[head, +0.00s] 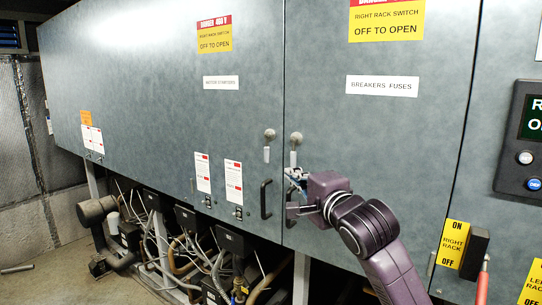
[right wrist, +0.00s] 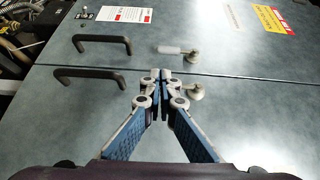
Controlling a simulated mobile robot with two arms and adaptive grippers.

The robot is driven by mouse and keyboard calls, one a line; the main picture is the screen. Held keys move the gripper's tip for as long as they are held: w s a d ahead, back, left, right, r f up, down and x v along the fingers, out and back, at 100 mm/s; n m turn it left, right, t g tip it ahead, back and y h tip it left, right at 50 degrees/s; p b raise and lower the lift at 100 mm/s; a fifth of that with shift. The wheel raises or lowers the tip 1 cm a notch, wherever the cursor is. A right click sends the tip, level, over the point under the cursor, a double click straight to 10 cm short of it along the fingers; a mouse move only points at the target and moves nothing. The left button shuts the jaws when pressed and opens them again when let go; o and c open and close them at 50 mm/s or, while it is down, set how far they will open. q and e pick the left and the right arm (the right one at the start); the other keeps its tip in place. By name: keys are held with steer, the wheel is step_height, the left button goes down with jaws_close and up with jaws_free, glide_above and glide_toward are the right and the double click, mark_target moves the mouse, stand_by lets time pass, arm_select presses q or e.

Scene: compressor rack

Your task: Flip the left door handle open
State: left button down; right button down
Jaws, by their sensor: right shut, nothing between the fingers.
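The left door handle (head: 269,136) is a round knob with a pale lever hanging straight down, on the right edge of the left grey door (head: 150,90). In the right wrist view the same handle (right wrist: 192,56) shows its lever pointing left, away from the yellow sign. The right door's similar handle (head: 296,139) is close beside it, across the seam. My right gripper (head: 291,176) is shut and empty, just below the right door's handle in the head view. In the right wrist view its fingertips (right wrist: 161,74) appear over the seam. My left gripper is out of view.
A black pull handle (head: 265,199) is on the left door, and another (right wrist: 93,76) is on the right door. Pipes and cables (head: 200,250) fill the space under the cabinet. A switch box (head: 475,248) with a red lever is at lower right.

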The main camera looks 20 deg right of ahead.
mark_target(277, 160)
steer(key=shift+s+r, duration=0.1)
steer(key=shift+r, duration=0.4)
steer(key=w+p, duration=0.1)
steer(key=w, duration=0.2)
steer(key=w+p, duration=0.2)
steer(key=w, duration=0.1)
steer(key=w+p, duration=0.2)
steer(key=w, duration=0.1)
steer(key=shift+a+r, duration=0.1)
steer(key=shift+a, duration=0.2)
steer(key=shift+w, duration=0.55)
